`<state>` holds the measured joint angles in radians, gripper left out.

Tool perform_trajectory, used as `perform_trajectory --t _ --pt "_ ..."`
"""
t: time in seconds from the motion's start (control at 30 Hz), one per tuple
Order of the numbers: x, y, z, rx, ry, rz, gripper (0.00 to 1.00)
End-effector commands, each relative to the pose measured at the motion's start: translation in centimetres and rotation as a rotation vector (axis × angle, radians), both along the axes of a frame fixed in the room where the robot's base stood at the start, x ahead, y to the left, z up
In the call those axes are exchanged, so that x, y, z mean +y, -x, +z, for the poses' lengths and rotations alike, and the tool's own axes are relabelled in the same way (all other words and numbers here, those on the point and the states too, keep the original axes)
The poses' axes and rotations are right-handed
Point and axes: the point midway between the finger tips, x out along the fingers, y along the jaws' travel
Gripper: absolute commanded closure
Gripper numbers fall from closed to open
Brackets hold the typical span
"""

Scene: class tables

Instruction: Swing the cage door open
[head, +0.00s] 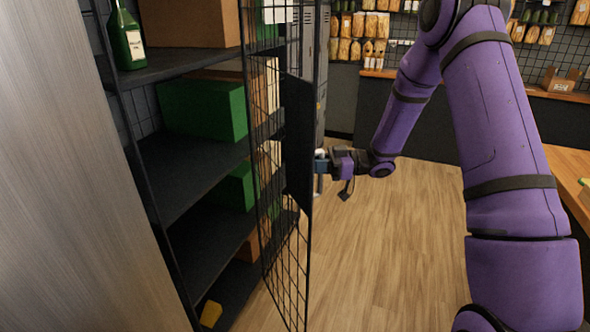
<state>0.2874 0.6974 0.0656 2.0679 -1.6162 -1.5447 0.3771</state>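The cage door (287,265) is a black wire-mesh panel with a solid dark plate (299,140) at mid-height. It stands open at an angle, swung out from the shelf front, and the shelf interior shows to its left. My gripper (321,166) is at the right side of the dark plate, by a small upright metal handle (319,184). It appears to touch or nearly touch the handle. The fingertips are small and partly hidden, so I cannot tell whether they are closed on it.
The shelves hold a green bottle (126,38), a brown box (190,22) and green boxes (203,108). A grey metal surface (70,200) fills the left. Grey lockers (321,75) stand behind the door. The wooden floor (385,250) is clear to the right; a wooden counter (570,165) is at far right.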

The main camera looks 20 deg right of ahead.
Motion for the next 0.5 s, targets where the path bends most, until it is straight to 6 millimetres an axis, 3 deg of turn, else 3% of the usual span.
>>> perform_trajectory --t 0.2,0.5 --pt "-2.5 -0.4 -0.2 0.004 0.001 0.000 1.00" --pt "-3.1 -0.6 -0.2 0.006 0.002 0.002 1.00"
